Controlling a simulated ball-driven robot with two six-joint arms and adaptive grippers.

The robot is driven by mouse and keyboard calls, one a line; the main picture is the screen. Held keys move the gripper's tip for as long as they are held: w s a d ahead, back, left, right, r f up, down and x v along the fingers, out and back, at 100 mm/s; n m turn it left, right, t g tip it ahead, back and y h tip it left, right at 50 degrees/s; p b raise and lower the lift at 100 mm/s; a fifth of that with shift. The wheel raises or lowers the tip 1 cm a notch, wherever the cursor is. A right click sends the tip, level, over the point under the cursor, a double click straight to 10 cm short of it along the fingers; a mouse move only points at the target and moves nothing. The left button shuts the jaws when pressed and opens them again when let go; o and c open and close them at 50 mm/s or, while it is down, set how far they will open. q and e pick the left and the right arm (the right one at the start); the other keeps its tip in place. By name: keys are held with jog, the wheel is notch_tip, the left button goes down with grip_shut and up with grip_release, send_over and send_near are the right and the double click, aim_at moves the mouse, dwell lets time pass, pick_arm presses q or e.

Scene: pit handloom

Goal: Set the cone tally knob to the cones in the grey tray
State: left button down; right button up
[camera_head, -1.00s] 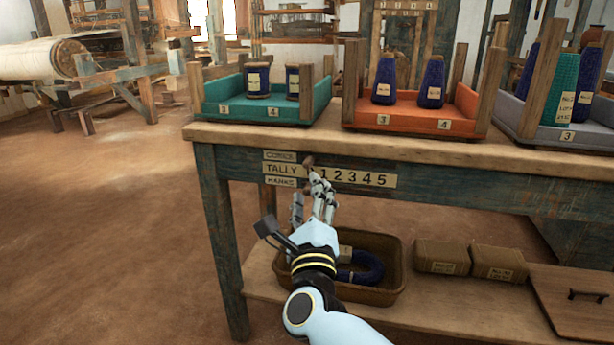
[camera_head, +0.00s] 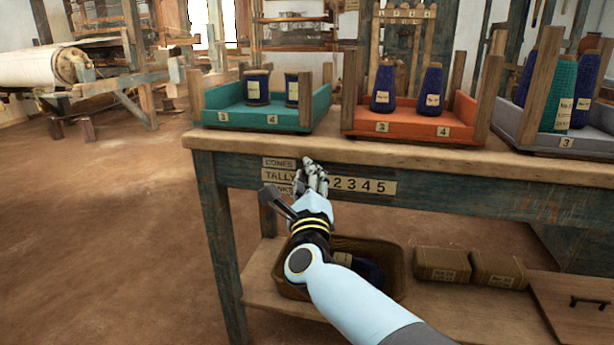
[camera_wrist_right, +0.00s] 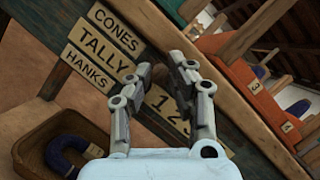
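The tally plate (camera_head: 365,186) is on the front of the bench, with numbers in a row. My right gripper (camera_head: 312,170) is in front of its left part and covers the "1". In the right wrist view its two fingers (camera_wrist_right: 164,68) are apart, tips at the plate. I cannot make out the knob; the fingers seem to hide it. The grey tray (camera_head: 528,129) stands at the right on the bench. In it I see a teal cone (camera_head: 561,95) and two blue cones, one left (camera_head: 527,78), one right (camera_head: 585,92). The left gripper is out of view.
A teal tray (camera_head: 262,121) and an orange tray (camera_head: 410,129), each with two blue cones or spools, stand on the bench (camera_head: 450,160). Below are a brown basket (camera_head: 390,265), wrapped blocks (camera_head: 468,266) and a lid with a handle (camera_head: 575,305). Open floor lies left.

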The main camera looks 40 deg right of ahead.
aim_at(349, 167)
grip_shut()
